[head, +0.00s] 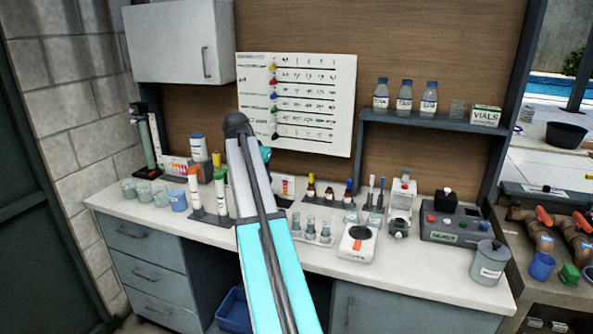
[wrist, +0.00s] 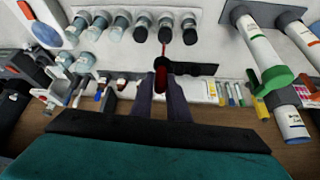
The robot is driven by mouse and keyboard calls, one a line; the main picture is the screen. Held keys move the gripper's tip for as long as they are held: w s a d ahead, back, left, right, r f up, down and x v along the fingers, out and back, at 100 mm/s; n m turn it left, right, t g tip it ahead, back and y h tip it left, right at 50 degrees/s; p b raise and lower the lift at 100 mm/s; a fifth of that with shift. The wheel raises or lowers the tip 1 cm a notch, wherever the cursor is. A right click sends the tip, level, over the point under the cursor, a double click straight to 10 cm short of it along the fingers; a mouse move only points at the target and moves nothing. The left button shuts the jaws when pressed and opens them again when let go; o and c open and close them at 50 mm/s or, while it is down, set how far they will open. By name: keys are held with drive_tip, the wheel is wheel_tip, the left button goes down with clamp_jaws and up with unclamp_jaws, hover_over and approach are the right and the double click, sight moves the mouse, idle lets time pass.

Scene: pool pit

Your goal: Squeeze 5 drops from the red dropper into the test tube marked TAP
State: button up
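In the wrist view my gripper (wrist: 164,86) has its two dark fingers closed on the red dropper (wrist: 161,77). The dropper's thin reddish tip extends away from the fingers toward a row of test tubes (wrist: 165,24). Whether the tip is over or inside a tube cannot be told. The tubes also show in the head view (head: 310,228) as a small clear group on the counter. No TAP mark is legible on any tube. In the head view my arm hides the gripper and the dropper.
A white device with a dark round top (head: 358,240) stands right of the tubes. Dropper bottles (head: 329,194) stand behind the tubes. The counter's front strip (head: 400,275) is clear.

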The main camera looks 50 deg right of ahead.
drive_tip(key=w+a+f+n+t+y+b, duration=0.1)
drive_tip(key=w+a+f+n, duration=0.15)
drive_tip(key=a, duration=0.65)
drive_tip(key=w+a+f+n+t+b, duration=0.1)
drive_tip(key=w+a+f+n, duration=0.15)
drive_tip(key=a, duration=0.75)
drive_tip(key=w+a+f+n+t+y+b, duration=0.1)
drive_tip(key=w+a+f, duration=0.15)
drive_tip(key=a, duration=0.65)
drive_tip(key=s+a+f+n+y, duration=0.1)
drive_tip(key=a+n, duration=0.2)
drive_tip(key=a, duration=0.4)
drive_tip(key=s+a+f+n+t+y+b, duration=0.1)
drive_tip(key=a+f+n, duration=0.1)
drive_tip(key=a, duration=0.5)
drive_tip(key=s+a+f+n+y, duration=0.1)
drive_tip(key=s+a+n, duration=0.1)
drive_tip(key=a+n, duration=0.2)
drive_tip(key=a, duration=0.3)
drive_tip(key=shift+a+f+t+y+b, duration=0.15)
drive_tip(key=shift+f+t+y+b, duration=0.15)
drive_tip(key=shift+y+b, duration=0.1)
drive_tip(key=shift+s, duration=0.2)
